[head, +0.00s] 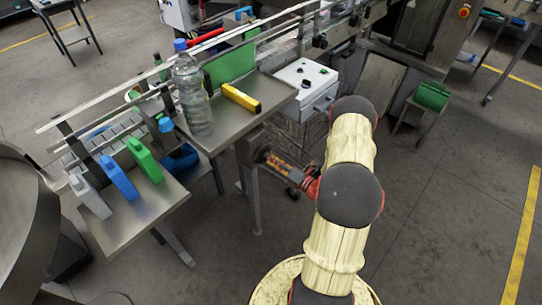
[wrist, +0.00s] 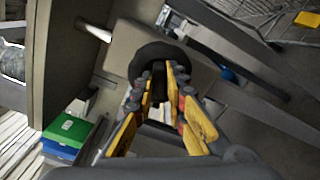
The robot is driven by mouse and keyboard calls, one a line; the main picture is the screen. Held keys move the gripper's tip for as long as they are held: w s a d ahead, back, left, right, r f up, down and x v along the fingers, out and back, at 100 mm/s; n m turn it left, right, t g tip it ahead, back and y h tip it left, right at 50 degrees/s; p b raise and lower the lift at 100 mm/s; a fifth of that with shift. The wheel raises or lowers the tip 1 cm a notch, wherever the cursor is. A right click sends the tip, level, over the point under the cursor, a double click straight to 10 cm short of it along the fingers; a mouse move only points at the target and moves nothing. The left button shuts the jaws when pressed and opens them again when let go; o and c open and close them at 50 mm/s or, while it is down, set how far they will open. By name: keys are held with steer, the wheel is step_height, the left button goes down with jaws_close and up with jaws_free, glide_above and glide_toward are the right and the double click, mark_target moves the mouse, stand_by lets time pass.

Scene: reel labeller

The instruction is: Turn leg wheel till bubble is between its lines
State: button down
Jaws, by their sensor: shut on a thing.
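The dark round leg wheel (wrist: 150,54) shows in the wrist view, on a beige leg part under the table. My gripper (wrist: 159,82), with yellow finger pads, is shut on the wheel, and its fingertips cover part of the rim. In the head view my gripper (head: 272,159) reaches in low under the table's right side, and the wheel is hard to make out there. A yellow spirit level (head: 240,97) lies on the tabletop (head: 225,127). Its bubble and lines are too small to read.
A clear bottle (head: 192,95) with a blue cap stands left of the level. White, blue and green jugs (head: 118,178) stand on a lower shelf at the left. A white control box (head: 305,84) sits behind the table. The floor at the right is mostly clear.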

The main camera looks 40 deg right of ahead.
steer(key=shift+f+m+p, duration=0.1)
steer(key=shift+m+p, duration=0.9)
steer(key=shift+m, duration=1.2)
steer(key=c, duration=1.8)
jaws_free()
steer(key=s+d, duration=0.1)
steer(key=s, duration=1.1)
